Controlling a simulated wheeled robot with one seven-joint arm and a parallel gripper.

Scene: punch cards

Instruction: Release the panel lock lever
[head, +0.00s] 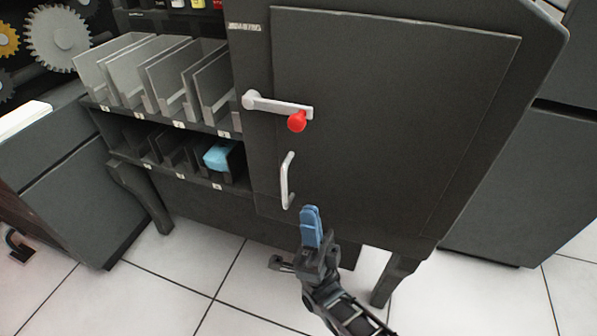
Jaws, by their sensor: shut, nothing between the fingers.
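The panel (390,150) is a dark grey door on the front of a machine. Its lock lever (280,105) is a pale bar near the panel's upper left edge. A pale vertical handle (287,181) is fixed to the panel below the lever. My gripper (310,215) has blue fingers, which are shut and empty. It is below and right of the handle, well below the red knob, and appears apart from both.
Left of the panel are slotted card racks (165,80) on two tiers, with a blue block (217,157) in a lower slot. Gears (58,40) show at the upper left. A machine leg (395,278) stands right of my arm. Tiled floor (180,300) lies open below.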

